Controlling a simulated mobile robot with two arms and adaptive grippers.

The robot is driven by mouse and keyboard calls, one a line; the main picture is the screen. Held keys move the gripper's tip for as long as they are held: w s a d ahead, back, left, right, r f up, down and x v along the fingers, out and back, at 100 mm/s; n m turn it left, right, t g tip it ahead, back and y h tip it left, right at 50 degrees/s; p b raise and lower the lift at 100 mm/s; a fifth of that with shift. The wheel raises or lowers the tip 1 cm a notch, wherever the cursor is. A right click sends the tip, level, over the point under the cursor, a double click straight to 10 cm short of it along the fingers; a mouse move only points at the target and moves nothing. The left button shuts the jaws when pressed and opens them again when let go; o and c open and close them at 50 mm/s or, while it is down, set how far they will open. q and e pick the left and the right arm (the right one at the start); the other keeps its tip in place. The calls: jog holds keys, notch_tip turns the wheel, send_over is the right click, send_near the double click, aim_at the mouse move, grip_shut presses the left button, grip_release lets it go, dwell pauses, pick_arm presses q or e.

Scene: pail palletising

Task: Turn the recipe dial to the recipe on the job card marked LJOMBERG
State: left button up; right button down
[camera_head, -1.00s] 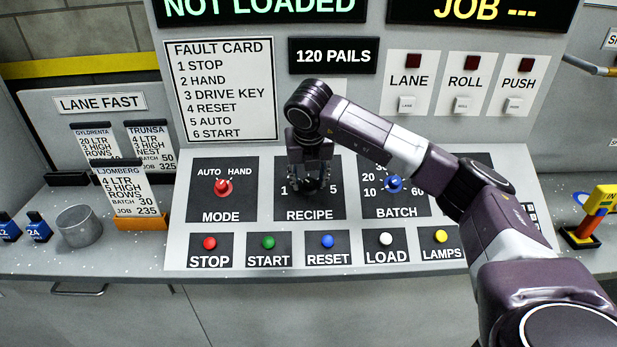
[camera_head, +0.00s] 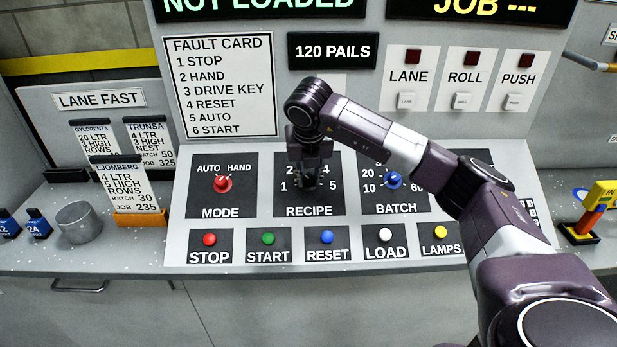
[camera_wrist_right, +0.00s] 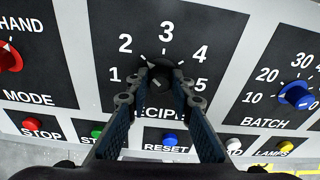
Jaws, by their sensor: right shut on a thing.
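The recipe dial (camera_wrist_right: 160,72) is a dark knob with numbers 1 to 5 around it, on the RECIPE panel (camera_head: 333,208). My right gripper (camera_head: 309,181) is over it from above, and its fingers (camera_wrist_right: 158,84) are shut on the dial, one on each side. They hide part of the knob, and I cannot tell for sure which number it points to. The LJOMBERG job card (camera_head: 124,184) stands in an orange holder at the left. It reads 4 LTR, 5 HIGH ROWS, BATCH 30, JOB 235. My left gripper is not in view.
The red mode dial (camera_head: 223,184) is left of the recipe dial, and the blue batch dial (camera_head: 393,180) is right of it. A row of buttons, including the blue reset button (camera_head: 327,237), lies below. Two other cards and a metal cup (camera_head: 78,222) stand at the left.

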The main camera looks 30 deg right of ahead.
jog(key=m+b, duration=0.4)
jog(key=shift+f+y, duration=0.2)
jog(key=shift+y, duration=0.1)
jog(key=m+b, duration=0.3)
jog(key=shift+d+r+m+t, duration=0.1)
jog(key=shift+m+t, duration=0.2)
jog(key=shift+r+m+b, duration=0.1)
jog(key=shift+m+b, duration=0.6)
jog(key=shift+m, duration=0.1)
jog(key=c, duration=1.7)
grip_release()
jog(key=shift+s, duration=0.1)
jog(key=v, duration=1.2)
jog(key=shift+s+d, duration=0.15)
